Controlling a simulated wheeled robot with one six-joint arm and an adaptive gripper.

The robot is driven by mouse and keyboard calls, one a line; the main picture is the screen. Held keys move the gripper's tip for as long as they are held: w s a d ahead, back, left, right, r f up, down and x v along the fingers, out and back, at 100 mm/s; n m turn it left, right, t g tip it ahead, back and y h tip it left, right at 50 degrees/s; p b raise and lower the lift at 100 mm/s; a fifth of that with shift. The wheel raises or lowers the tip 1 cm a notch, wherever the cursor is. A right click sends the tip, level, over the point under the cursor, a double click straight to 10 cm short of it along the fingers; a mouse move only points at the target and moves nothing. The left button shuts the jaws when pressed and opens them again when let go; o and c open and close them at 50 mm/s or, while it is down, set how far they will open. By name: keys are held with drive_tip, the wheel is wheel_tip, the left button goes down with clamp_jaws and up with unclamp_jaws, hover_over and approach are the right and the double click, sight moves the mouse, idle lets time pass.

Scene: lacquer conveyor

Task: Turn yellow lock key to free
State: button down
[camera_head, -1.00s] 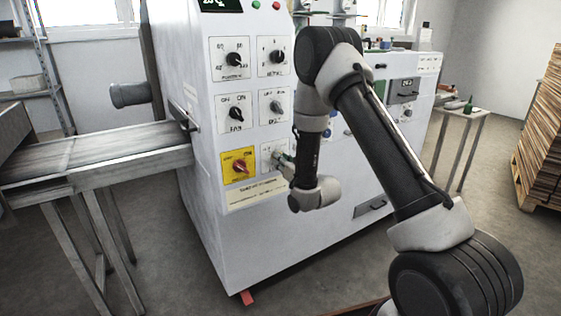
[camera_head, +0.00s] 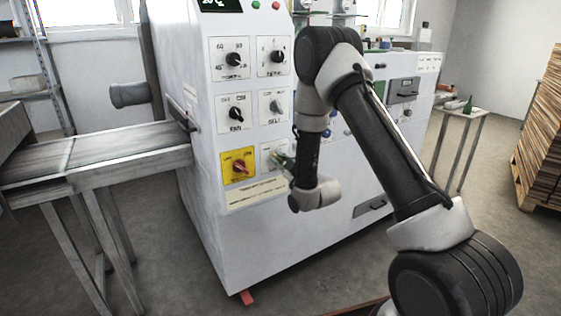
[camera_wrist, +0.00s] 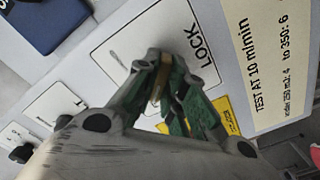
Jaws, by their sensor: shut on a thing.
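The white plate marked LOCK (camera_wrist: 127,34) is on the machine's front panel; it also shows in the head view (camera_head: 265,154), low at the right of the panel. A small brass-yellow key (camera_wrist: 156,88) stands at this plate between my gripper's green fingers. My gripper (camera_wrist: 160,75) is shut on the key, close against the panel. In the head view my gripper (camera_head: 281,161) covers much of the LOCK plate and hides the key. The word for free and the key's exact angle cannot be read.
Left of the LOCK plate is a yellow plate with a red rotary switch (camera_head: 239,166). Black knobs (camera_head: 236,114) and a grey knob (camera_head: 276,107) sit above. A label (camera_head: 255,193) is below. A conveyor table (camera_head: 120,146) stands at the left.

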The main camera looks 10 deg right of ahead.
drive_tip(key=shift+n, duration=1.4)
drive_tip(key=c, duration=1.5)
unclamp_jaws()
drive_tip(key=shift+a, duration=0.1)
drive_tip(key=v, duration=0.7)
drive_tip(key=shift+s, duration=0.2)
